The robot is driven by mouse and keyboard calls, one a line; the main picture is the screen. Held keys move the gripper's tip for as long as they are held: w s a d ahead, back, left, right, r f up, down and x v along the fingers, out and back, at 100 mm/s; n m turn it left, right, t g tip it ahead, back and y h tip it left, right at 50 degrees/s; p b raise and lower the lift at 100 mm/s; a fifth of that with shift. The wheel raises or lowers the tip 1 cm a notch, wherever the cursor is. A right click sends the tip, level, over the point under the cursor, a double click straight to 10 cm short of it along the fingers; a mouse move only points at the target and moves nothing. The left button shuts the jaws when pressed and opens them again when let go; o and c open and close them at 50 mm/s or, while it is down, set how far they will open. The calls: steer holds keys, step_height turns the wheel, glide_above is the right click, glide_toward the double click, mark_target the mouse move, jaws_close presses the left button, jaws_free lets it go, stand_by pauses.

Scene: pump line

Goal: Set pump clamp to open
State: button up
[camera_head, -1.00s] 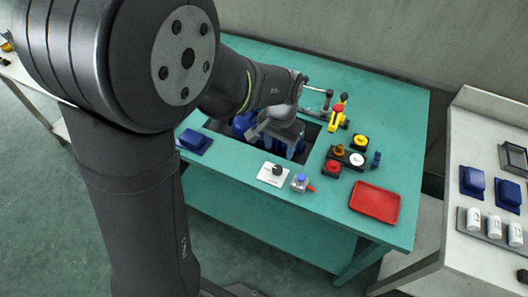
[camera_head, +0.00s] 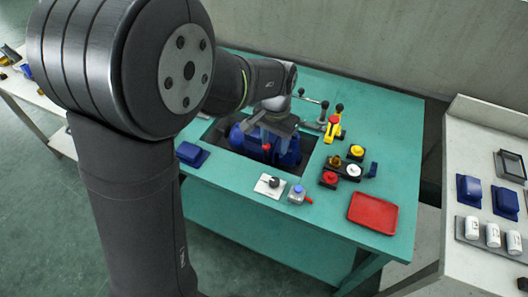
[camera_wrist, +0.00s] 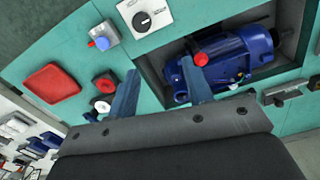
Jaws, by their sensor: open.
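The blue pump (camera_head: 288,152) sits in a recess in the teal table, and it also shows in the wrist view (camera_wrist: 232,58). A red knob (camera_head: 266,147) stands at the pump; in the wrist view the red knob (camera_wrist: 200,59) lies just right of one fingertip. I cannot tell for sure whether it belongs to the pump clamp. A metal lever fixture (camera_head: 322,112) with dark knobs stands behind the recess. My gripper (camera_wrist: 160,68) is open and empty, its fingers apart above the table near the recess. In the head view my arm hides part of the recess.
A yellow fixture with a red knob (camera_head: 333,124) stands right of the recess, near several buttons (camera_head: 353,170). A dial plate (camera_head: 270,185), a blue-knobbed switch (camera_head: 298,195) and a red tray (camera_head: 372,213) lie in front. A blue block (camera_head: 191,154) lies left.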

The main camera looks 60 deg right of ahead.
step_height(320, 180, up, 6)
steer(key=r+m, duration=0.1)
glide_above(267, 158)
steer(key=f, duration=1.7)
steer(key=shift+w+d+f, duration=0.3)
steer(key=shift+w, duration=0.05)
